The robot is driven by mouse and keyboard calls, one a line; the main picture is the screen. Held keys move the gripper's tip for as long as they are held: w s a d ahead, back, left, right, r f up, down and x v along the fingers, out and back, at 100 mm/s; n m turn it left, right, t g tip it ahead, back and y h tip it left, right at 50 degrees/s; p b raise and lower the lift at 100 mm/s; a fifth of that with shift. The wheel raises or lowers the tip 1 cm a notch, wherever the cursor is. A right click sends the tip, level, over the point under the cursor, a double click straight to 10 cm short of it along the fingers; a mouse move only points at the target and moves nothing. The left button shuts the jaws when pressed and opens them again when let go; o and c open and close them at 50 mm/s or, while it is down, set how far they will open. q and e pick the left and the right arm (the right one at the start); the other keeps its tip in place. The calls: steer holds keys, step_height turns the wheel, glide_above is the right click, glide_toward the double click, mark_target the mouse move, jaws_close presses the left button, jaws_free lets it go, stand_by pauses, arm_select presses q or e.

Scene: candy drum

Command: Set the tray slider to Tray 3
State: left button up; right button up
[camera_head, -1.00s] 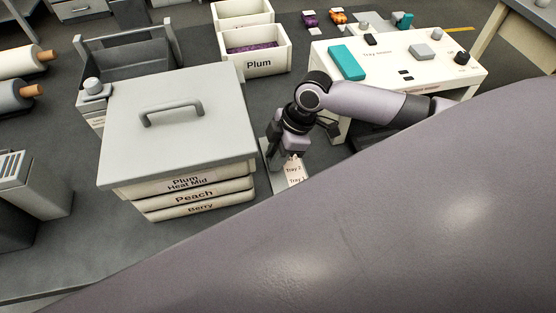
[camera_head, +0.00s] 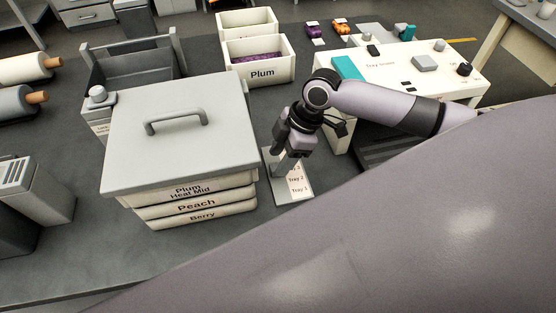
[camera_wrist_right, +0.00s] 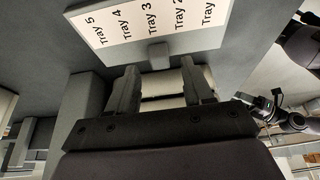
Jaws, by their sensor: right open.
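The tray slider (camera_head: 301,195) is a grey panel with a white label strip, right of the candy drum housing. In the right wrist view its label strip (camera_wrist_right: 148,28) reads Tray 5 to Tray 1 from left to right. The grey slider knob (camera_wrist_right: 158,55) stands just below the strip, nearest Tray 3. My right gripper (camera_head: 289,172) points down at the panel in the head view. In the right wrist view its open fingers (camera_wrist_right: 159,70) stand either side of the knob; I cannot tell whether they touch it. A small dark arm end, perhaps my left gripper (camera_wrist_right: 262,106), shows unclearly there.
The drum housing (camera_head: 180,130) with stacked trays labelled Plum, Peach and Berry stands close to the left of my right gripper. A control box (camera_head: 400,75) stands behind my right arm. A Plum bin (camera_head: 260,73) is at the back.

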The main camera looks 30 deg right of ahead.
steer(key=shift+v, duration=2.35)
steer(key=shift+s, duration=0.1)
